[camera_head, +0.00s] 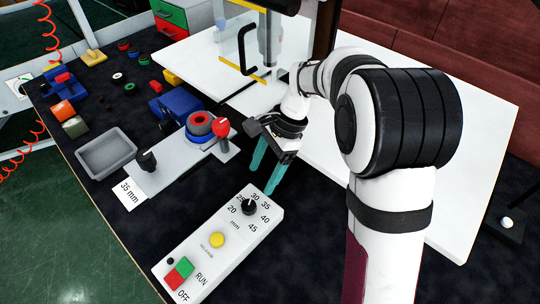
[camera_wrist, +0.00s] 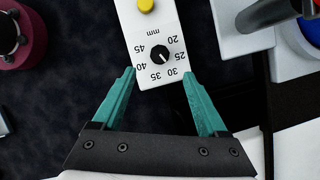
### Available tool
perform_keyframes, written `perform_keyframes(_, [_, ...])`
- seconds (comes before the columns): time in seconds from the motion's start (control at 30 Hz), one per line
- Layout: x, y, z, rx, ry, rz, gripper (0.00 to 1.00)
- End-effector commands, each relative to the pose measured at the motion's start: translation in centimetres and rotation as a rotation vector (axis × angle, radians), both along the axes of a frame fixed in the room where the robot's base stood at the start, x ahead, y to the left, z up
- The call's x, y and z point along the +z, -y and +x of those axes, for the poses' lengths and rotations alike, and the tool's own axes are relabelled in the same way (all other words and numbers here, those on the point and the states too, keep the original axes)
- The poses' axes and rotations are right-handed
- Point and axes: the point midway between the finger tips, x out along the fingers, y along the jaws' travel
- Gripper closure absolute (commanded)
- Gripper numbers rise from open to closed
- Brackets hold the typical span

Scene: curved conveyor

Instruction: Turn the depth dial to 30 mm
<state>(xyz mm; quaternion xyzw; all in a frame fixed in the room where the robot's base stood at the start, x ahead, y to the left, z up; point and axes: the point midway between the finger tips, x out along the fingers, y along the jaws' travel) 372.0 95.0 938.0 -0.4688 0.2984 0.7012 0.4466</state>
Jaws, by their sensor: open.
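The depth dial (camera_head: 249,206) is a small black round knob on a white control panel (camera_head: 225,245), ringed by numbers from 20 to 45 mm. In the wrist view the dial (camera_wrist: 160,57) shows a white pointer line aimed toward the 25 and 30 side; its exact reading is too small to tell. My gripper (camera_head: 264,180) has teal fingers and hangs above and behind the dial end of the panel. In the wrist view my gripper (camera_wrist: 160,75) is open and empty, its fingertips spread to either side of the panel's end, with the dial just ahead between them.
The panel also has a yellow button (camera_head: 217,240) and green and red RUN/OFF buttons (camera_head: 179,272). A grey fixture with a black knob (camera_head: 146,160), a red knob (camera_head: 221,127) and a "35 mm" card (camera_head: 129,193) stands left of the gripper. A grey tray (camera_head: 106,153) lies farther left.

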Motion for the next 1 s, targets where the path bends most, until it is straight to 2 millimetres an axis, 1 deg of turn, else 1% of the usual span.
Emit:
perform_keyframes(0.03, [1.2, 0.5, 0.3, -0.002, 0.005, -0.001, 0.24])
perform_keyframes(0.1, [2.7, 1.0, 0.6, -0.002, 0.004, 0.000, 0.24])
perform_keyframes(0.2, [4.2, 1.6, 0.8, 0.000, 0.001, 0.000, 0.24])
perform_keyframes(0.27, [4.8, 1.8, 0.9, -0.001, 0.000, 0.000, 0.24])
perform_keyframes(0.4, [5.3, 2.0, 0.9, -0.001, 0.000, 0.000, 0.24])
perform_keyframes(0.77, [5.3, 2.0, 0.8, 0.003, 0.001, 0.000, 0.24])
perform_keyframes(0.83, [6.2, 2.2, -0.7, 0.037, 0.025, -0.007, 0.24])
perform_keyframes(0.87, [6.8, 2.4, -2.0, 0.067, 0.045, -0.012, 0.24])
perform_keyframes(0.9, [7.7, 2.8, -4.3, 0.120, 0.076, -0.023, 0.24])
perform_keyframes(0.97, [8.6, 3.5, -8.6, 0.221, 0.133, -0.043, 0.24])
perform_keyframes(1.0, [8.8, 4.0, -11.6, 0.290, 0.168, -0.058, 0.24])
